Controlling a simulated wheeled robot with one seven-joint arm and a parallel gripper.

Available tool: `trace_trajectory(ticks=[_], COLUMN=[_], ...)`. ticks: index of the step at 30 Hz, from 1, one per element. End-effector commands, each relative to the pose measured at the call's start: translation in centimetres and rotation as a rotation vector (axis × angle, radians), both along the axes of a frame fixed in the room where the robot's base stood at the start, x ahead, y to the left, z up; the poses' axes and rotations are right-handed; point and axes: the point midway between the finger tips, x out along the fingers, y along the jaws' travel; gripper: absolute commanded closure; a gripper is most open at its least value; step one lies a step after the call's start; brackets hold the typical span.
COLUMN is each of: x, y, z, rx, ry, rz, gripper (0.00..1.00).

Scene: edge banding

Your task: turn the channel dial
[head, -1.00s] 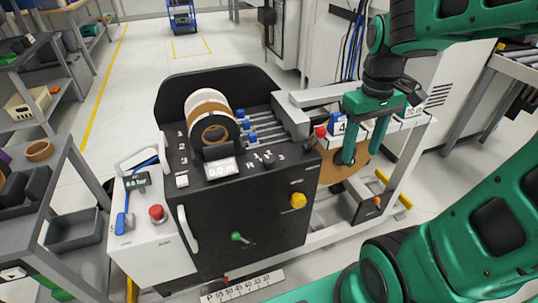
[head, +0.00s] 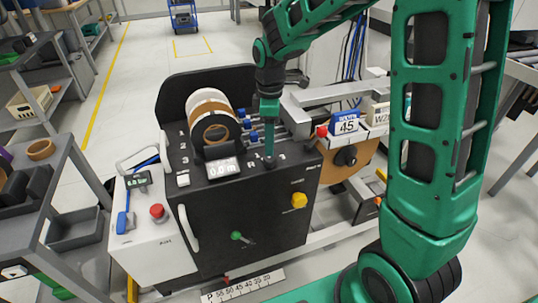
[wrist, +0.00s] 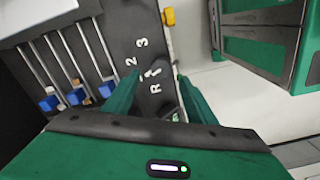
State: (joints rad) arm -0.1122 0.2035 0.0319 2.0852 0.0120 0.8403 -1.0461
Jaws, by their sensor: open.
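The channel dial (head: 265,165) is a small dark knob on the black sloped top of the machine, beside the white marks R, 1, 2 and 3. My gripper (head: 270,160) points down over it in the head view, and its fingers hide most of the dial. In the wrist view my gripper (wrist: 158,82) is open, with its green fingers on either side of the marks (wrist: 153,72). The dark dial is hard to make out against the black panel. I cannot tell whether a finger touches it or which mark it points to.
Blue-ended rods (head: 249,124) lie behind. A yellow knob (head: 299,200) is on the front. A blue block marked 45 (head: 345,122) stands to the right.

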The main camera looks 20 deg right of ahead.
Motion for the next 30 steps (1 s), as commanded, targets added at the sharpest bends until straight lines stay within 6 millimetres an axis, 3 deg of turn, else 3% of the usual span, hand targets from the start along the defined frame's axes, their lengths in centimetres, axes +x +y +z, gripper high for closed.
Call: trace_trajectory(ticks=[3,10,24,29,30], x=[-0.1,-0.1,-0.1,-0.1,-0.1], y=[-0.1,-0.1,-0.1,-0.1,-0.1], z=[-2.3,-5.3,-6.5,-6.5,-6.4], rx=[-0.001,0.0,0.0,0.0,0.0], ry=[0.005,0.002,0.0,0.0,-0.001], rz=[-0.002,-0.003,-0.003,-0.004,-0.004], gripper=[0.49,0.49,0.49,0.87,0.9])
